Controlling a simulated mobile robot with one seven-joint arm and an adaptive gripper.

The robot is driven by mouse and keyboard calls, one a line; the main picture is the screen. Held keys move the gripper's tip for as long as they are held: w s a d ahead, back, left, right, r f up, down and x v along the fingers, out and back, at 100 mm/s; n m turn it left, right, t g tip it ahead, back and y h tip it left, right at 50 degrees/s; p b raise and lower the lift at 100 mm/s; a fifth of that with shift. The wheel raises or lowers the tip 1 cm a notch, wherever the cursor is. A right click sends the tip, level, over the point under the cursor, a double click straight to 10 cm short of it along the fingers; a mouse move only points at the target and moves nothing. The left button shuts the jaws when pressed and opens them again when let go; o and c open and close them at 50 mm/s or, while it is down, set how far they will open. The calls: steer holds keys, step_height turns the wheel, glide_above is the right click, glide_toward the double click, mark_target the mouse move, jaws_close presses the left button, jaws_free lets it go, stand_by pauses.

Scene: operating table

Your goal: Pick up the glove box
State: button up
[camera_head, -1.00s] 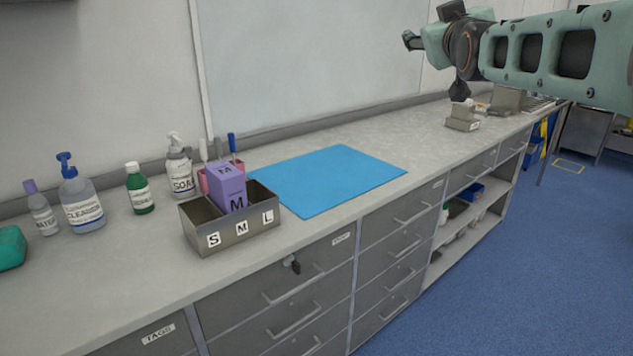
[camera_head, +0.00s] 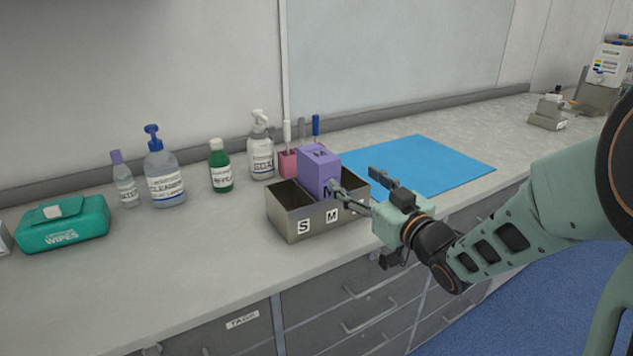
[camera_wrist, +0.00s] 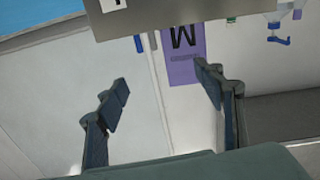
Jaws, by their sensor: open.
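The glove box is a purple box marked M (camera_head: 318,170), standing upright in the middle compartment of a grey metal holder (camera_head: 285,222) labelled S and M. The holder's right end is partly hidden by my arm. My gripper (camera_head: 356,180) is open and empty, at the right of the box. One fingertip overlaps the box's right side in the head view; I cannot tell if they touch. In the wrist view, the glove box (camera_wrist: 184,65) appears upside down below the holder (camera_wrist: 165,18), closer to the right finger of my gripper (camera_wrist: 163,82).
A pink container (camera_head: 287,162) with pens stands behind the holder. A blue mat (camera_head: 425,166) lies flat at the right.

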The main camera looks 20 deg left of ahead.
mark_target(318, 185)
steer(key=shift+g+y, duration=0.3)
steer(key=shift+y, duration=0.1)
steer(key=shift+w+a+f, duration=0.15)
steer(key=shift+w+a, duration=0.6)
steer(key=shift+a, duration=0.95)
steer(key=shift+w+a+f, duration=0.2)
steer(key=shift+w+a, duration=0.5)
steer(key=shift+a, duration=1.05)
steer(key=shift+w+a+f, duration=0.15)
steer(key=shift+w+a, duration=0.6)
steer(key=shift+a, duration=0.95)
steer(key=c, duration=1.4)
steer(key=shift+r, duration=0.1)
steer(key=shift+c, duration=0.5)
steer(key=shift+r, duration=0.1)
